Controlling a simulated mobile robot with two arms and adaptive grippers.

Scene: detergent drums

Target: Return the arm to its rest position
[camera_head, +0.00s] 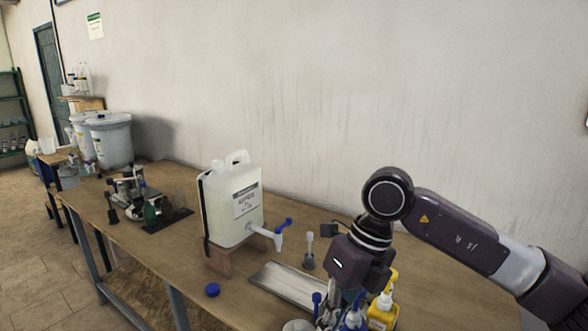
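My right arm (450,225) comes in from the right, bent at the elbow, with its wrist pointing down over the near right part of the bench. My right gripper (343,302) is low among small bottles with blue tops. Its fingers blend with the things around them, so I cannot tell whether they are open or shut, or touching anything. A yellow bottle (382,312) stands just right of the gripper. My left gripper is not in view.
A white jug (232,200) with a blue-handled tap stands on a wooden stand (228,260). A metal tray (290,284) and blue cap (212,290) lie on the bench (165,262). Grey drums (110,140) stand at far left. The air above the jug is clear.

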